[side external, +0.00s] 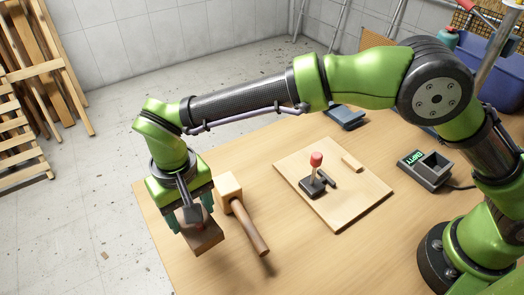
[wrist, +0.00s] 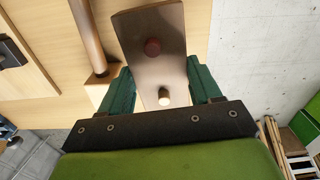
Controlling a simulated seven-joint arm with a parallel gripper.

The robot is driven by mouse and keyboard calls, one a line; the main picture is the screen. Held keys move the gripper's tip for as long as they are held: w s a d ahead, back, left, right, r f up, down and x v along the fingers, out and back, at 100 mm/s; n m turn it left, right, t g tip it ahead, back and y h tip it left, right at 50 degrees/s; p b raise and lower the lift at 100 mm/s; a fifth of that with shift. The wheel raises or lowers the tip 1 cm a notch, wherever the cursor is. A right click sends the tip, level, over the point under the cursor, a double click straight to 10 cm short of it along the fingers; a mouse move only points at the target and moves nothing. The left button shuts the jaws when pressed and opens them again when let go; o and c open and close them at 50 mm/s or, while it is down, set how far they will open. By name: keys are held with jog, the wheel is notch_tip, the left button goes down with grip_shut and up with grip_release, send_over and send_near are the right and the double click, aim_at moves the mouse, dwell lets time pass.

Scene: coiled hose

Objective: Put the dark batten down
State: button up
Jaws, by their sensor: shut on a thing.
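My gripper (side external: 195,220) is shut on a brown batten, the darkest wooden piece in view, taken here as the dark batten (side external: 203,241). In the wrist view, my gripper (wrist: 164,88) has its green fingers on either side of the batten (wrist: 150,22). The batten's far end sticks out beyond the fingers. A dark red round spot and a pale round peg show on its face. It is over the table near the left edge in the side view. I cannot tell whether its underside touches the table.
A wooden mallet (side external: 249,225) lies close beside my gripper, right of it. A pale board (side external: 345,208) carries a red-topped lever (side external: 316,161) and small pieces. A grey device (side external: 425,170) with a green display stands further right. Bare table (side external: 280,272) lies in front.

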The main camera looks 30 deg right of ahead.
jog(key=w+d+r, duration=0.1)
jog(key=d, duration=0.2)
jog(key=w+d+r, duration=0.2)
jog(key=d, duration=0.1)
jog(key=w+d+r, duration=0.1)
jog(key=d, duration=0.2)
jog(key=shift+w+d+r, duration=0.15)
jog(key=shift+w+r, duration=0.05)
jog(key=shift+w, duration=0.15)
jog(key=s+d+r+m, duration=0.1)
jog(key=d+r, duration=0.1)
jog(key=d, duration=1.4)
jog(key=s+d+r, duration=0.2)
jog(key=d+r, duration=0.1)
jog(key=d, duration=1.3)
jog(key=d+f, duration=0.4)
jog(key=s+d+f, duration=0.1)
jog(key=d+f, duration=0.7)
jog(key=shift+s+f, duration=0.2)
jog(key=shift+f, duration=2.55)
